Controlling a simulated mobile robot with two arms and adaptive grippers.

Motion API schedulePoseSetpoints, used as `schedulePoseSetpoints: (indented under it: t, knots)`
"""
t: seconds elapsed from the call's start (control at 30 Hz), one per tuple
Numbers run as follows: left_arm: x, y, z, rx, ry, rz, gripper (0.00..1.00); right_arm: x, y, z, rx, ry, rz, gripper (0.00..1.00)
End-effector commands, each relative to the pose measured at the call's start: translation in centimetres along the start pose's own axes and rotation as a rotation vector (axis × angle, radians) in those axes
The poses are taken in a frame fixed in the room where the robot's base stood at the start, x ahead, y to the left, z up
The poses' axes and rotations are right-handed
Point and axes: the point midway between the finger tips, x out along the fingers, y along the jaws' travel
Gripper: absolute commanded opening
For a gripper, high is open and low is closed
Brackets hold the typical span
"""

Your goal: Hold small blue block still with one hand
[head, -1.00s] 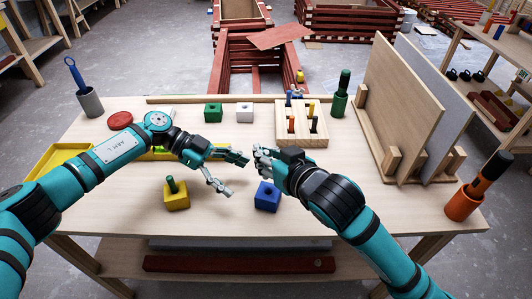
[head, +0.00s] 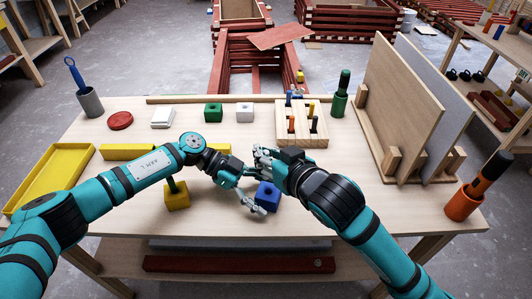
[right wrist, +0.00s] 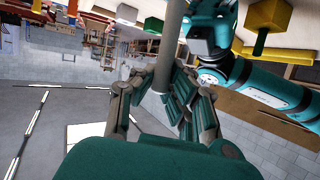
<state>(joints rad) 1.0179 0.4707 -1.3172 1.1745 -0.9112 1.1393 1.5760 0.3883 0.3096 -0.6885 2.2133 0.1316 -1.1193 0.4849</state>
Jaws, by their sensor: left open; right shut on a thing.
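The small blue block (head: 268,196) sits on the table near its front edge, with a dark hole in its top. My left gripper (head: 255,196) is open at the block's left side, with one finger low in front of it; I cannot tell whether it touches. My right gripper (head: 265,160) is just behind the block, above the table. In the right wrist view its fingers are shut on a pale grey rod (right wrist: 171,45). In the head view the rod is mostly hidden by the hand.
A peg board (head: 287,139), a green block (head: 213,112) and a white block (head: 245,113) are behind. Upright panels (head: 398,100) stand at right.

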Motion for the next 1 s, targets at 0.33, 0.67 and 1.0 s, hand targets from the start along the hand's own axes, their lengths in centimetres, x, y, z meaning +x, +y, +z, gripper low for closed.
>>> schedulePoseSetpoints:
  t: [0.33,0.67,1.0]
  knots:
    - [-0.01,0.01,0.01,0.0,0.0,0.0,0.54,0.0,0.0,0.0,0.0,0.0,0.0,0.0]
    - [-0.02,0.01,0.0,0.0,0.0,0.0,0.34,0.0,0.0,-0.01,0.0,0.0,0.0,0.0]
    - [-0.03,0.01,0.0,0.0,0.0,0.0,0.34,0.0,0.0,0.0,0.0,0.0,0.0,0.0]
